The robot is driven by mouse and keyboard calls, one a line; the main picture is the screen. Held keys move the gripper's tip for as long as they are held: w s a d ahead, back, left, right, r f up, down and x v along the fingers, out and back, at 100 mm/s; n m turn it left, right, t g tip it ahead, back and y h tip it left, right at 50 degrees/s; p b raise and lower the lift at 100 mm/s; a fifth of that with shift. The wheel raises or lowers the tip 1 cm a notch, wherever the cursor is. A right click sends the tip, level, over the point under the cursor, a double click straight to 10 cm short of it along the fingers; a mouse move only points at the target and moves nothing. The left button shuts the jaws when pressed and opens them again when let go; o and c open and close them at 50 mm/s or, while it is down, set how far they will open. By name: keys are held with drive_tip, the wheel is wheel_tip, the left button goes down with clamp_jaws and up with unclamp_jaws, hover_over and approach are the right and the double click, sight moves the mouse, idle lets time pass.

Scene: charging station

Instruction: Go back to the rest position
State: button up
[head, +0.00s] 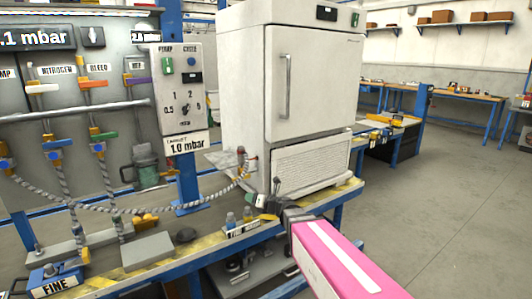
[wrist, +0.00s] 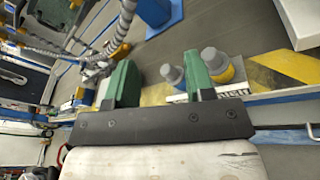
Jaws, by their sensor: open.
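My gripper (head: 272,204) is at the end of my pink arm, over the front edge of the bench beside the white oven-like cabinet (head: 305,80). In the wrist view its two green fingers (wrist: 160,78) are apart, with nothing held between them. Two small grey-capped bottles (wrist: 216,64) stand beyond the fingers, one partly behind the right finger. In the head view these bottles (head: 231,218) stand on a small labelled holder, left of my gripper. No marker of the rest position shows.
A corrugated hose (head: 150,208) runs along the bench to a fitting near the cabinet. A control box (head: 178,90) and a valve panel (head: 75,110) stand at the left. Yellow-black tape marks the bench edge (head: 180,265). Open floor (head: 440,220) lies to the right.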

drive_tip(key=s+d+f+n+g+h, duration=0.3)
drive_tip(key=d+n, duration=0.5)
drive_tip(key=n, duration=0.3)
drive_tip(key=s+d+f+n+g+h, duration=0.4)
drive_tip(key=s+d+f+n, duration=0.3)
drive_tip(key=s+n, duration=0.3)
drive_tip(key=s+d+f+n+g+h, duration=0.4)
drive_tip(key=s+d+f+n, duration=0.1)
drive_tip(key=d+n, duration=0.4)
drive_tip(key=s+n, duration=0.1)
drive_tip(key=n, duration=0.1)
drive_tip(key=shift+s+d+n+h, duration=0.15)
drive_tip(key=shift+d+n+h, duration=0.25)
